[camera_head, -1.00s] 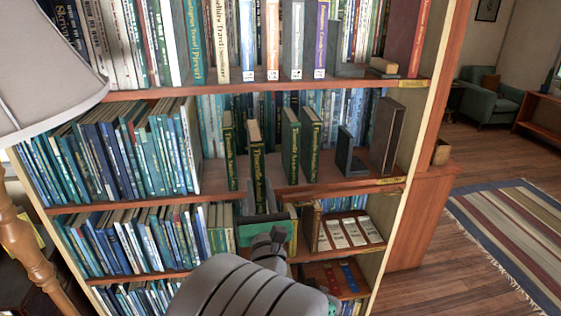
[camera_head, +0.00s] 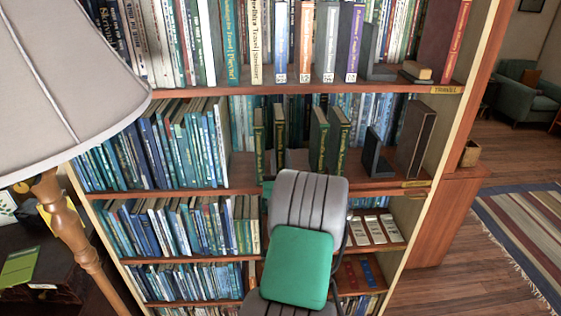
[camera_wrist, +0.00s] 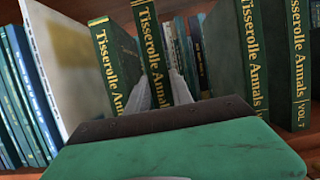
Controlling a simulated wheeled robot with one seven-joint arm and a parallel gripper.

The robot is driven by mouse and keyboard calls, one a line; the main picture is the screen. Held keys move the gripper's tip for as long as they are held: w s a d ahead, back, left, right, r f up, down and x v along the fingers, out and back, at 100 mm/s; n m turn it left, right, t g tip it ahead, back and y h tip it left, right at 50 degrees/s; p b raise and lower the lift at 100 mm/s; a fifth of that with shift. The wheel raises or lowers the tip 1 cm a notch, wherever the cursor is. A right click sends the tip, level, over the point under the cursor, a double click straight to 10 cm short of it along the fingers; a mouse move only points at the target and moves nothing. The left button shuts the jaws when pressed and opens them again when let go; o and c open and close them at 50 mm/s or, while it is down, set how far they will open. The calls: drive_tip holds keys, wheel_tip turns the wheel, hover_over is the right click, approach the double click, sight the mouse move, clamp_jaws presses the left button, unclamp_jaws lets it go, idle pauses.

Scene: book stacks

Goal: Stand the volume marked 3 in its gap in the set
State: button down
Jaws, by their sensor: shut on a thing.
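The held volume (camera_wrist: 151,45) is dark green with "Tisserolle Annals" in gold on its spine. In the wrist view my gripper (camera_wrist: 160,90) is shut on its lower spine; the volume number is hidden. It also shows in the head view (camera_head: 279,126), upright among the set on the middle shelf. A matching volume (camera_wrist: 108,60) stands close on its left. Two more stand to its right, across a gap: one with its number hidden (camera_wrist: 248,45) and VOL 7 (camera_wrist: 298,60). My arm hides the held book's foot and my gripper in the head view.
The shelf board (camera_head: 235,186) runs under the set. Blue books (camera_head: 165,150) fill the left. A lampshade (camera_head: 60,80) is at the left edge.

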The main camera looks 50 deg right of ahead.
drive_tip(key=shift+f, duration=0.45)
drive_tip(key=shift+f, duration=0.2)
drive_tip(key=c, duration=1.1)
unclamp_jaws()
drive_tip(key=shift+s, duration=0.1)
